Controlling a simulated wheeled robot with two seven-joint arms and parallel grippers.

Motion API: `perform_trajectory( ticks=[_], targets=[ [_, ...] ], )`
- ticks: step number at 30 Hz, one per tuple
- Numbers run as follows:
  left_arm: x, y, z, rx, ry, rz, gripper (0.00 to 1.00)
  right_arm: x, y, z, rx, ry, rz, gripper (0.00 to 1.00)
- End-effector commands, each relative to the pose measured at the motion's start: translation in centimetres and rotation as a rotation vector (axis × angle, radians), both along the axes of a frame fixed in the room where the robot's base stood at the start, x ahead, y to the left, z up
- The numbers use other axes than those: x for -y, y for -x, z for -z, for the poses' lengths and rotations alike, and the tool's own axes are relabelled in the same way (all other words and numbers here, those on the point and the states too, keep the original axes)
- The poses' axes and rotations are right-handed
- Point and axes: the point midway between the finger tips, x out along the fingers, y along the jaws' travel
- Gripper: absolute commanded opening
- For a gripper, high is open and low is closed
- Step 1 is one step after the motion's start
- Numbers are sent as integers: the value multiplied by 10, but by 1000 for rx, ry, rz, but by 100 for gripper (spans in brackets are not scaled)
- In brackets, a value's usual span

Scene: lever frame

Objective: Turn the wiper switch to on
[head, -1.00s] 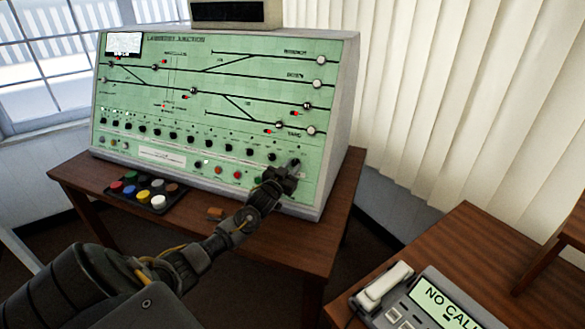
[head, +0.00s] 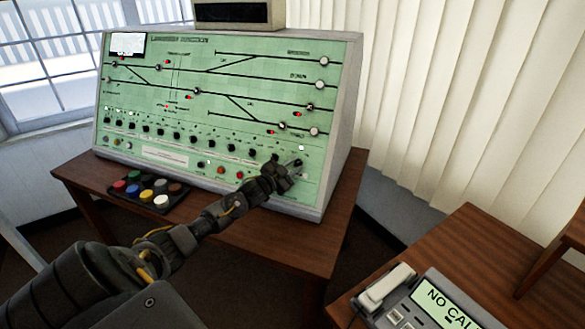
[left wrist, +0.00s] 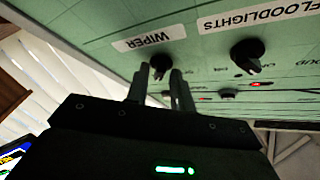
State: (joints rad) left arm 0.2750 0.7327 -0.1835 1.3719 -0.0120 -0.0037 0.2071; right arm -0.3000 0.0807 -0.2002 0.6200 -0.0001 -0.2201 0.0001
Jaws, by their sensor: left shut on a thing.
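The wiper switch (left wrist: 160,62) is a small black knob on the green panel, beside its white WIPER label (left wrist: 148,38) in the left wrist view. My left gripper (left wrist: 160,76) has one finger on each side of the knob and is shut on it. In the head view my left gripper (head: 294,166) is at the lower right of the panel (head: 235,125) and largely hides the knob. My right gripper is not in view.
The FLOODLIGHTS knob (left wrist: 247,54) is close beside the wiper switch. A row of black knobs (head: 176,139) runs along the panel. A tray of coloured buttons (head: 147,189) lies on the wooden table (head: 290,232). A phone (head: 405,298) stands at lower right.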

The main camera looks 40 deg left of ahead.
Motion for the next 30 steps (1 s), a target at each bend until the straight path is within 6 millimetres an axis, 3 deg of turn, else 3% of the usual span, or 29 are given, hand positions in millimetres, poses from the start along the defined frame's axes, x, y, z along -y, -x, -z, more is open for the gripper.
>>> perform_trajectory(
  ticks=[6,7,9,20,30],
  targets=[
    [-1,-1,-2,5,-1,-2,1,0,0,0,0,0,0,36],
    [-1,-1,-3,5,-1,-1,25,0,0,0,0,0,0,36],
    [-1,-1,-2,5,-1,-2,33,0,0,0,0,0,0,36],
    [-1,6,0,1,0,-2,33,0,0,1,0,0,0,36],
    [-1,62,2,-1,-2,0,33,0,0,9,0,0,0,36]
  ],
)
